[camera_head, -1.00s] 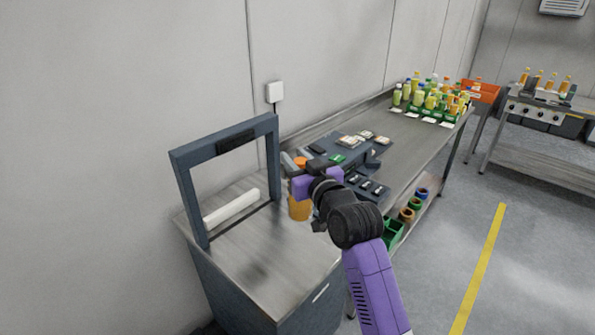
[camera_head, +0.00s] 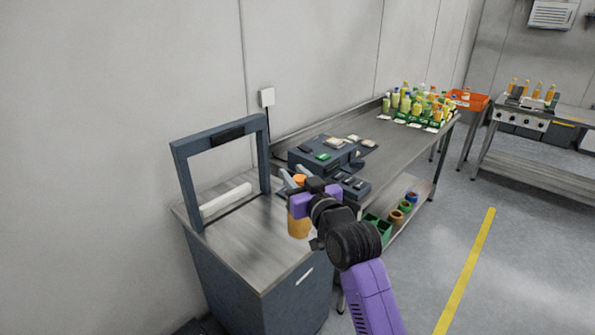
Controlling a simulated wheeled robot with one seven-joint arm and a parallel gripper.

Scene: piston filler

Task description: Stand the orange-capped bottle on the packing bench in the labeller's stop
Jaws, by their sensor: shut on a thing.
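My gripper (camera_head: 290,193) is shut on a bottle with an orange body (camera_head: 298,224) and an orange cap (camera_head: 299,179). The bottle hangs roughly upright near the right edge of the grey cabinet's metal top; the gap beneath it cannot be judged. A dark blue-grey machine (camera_head: 300,159) with a green button stands on the long metal bench behind the gripper. I cannot tell for sure whether it is the labeller, and no stop can be made out. My arm hides part of the machine's near side.
A dark upright frame (camera_head: 180,185) with a white roller (camera_head: 226,201) stands on the cabinet (camera_head: 240,290) at left. Several bottles (camera_head: 416,104) stand at the bench's (camera_head: 405,140) far end. Green and coloured holders (camera_head: 397,217) sit on the lower shelf. The floor at right is clear.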

